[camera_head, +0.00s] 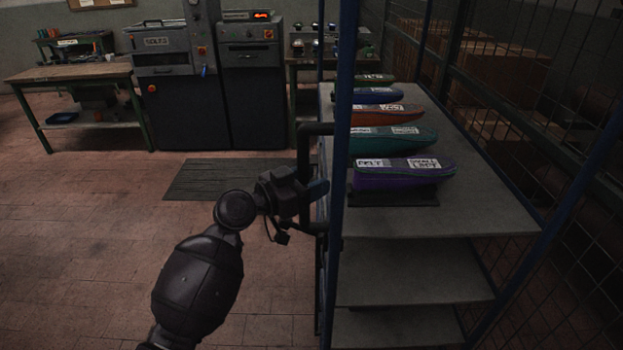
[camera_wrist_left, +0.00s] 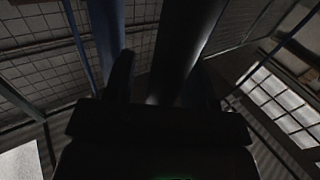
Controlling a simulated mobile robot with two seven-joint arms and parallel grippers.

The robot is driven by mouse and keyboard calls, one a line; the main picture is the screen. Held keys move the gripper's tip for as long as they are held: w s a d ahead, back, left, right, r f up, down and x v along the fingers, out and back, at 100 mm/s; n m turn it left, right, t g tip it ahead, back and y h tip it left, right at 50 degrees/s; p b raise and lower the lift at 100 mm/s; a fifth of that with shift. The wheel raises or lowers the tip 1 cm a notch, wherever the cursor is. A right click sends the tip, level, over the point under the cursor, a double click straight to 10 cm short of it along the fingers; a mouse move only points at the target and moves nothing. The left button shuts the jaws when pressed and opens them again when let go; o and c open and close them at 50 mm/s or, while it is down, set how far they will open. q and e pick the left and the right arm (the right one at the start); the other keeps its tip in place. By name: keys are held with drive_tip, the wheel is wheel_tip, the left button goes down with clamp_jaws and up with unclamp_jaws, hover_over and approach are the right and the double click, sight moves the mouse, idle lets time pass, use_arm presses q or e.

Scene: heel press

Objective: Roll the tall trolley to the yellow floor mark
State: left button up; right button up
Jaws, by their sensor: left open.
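The tall trolley (camera_head: 435,220) stands at the right of the head view, with blue posts, grey shelves and mesh sides. A dark upright handle (camera_head: 301,150) sits on its left side, by the near blue post (camera_head: 343,130). My left gripper (camera_head: 312,189) is at this handle, open. In the left wrist view a dark bar (camera_wrist_left: 183,45) runs up between the fingers of the left gripper (camera_wrist_left: 163,78), and a blue post (camera_wrist_left: 106,35) stands beside it. Whether the fingers touch the bar I cannot tell. No yellow floor mark shows. My right gripper is not in view.
Several coloured shoe-shaped pieces, such as a purple one (camera_head: 403,174), lie on the top shelf. Dark machines (camera_head: 205,85) and a workbench (camera_head: 75,75) stand at the back. A dark mat (camera_head: 215,180) lies before the machines. The tiled floor (camera_head: 90,220) at left is clear.

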use_arm(q)
clamp_jaws()
idle(0.3)
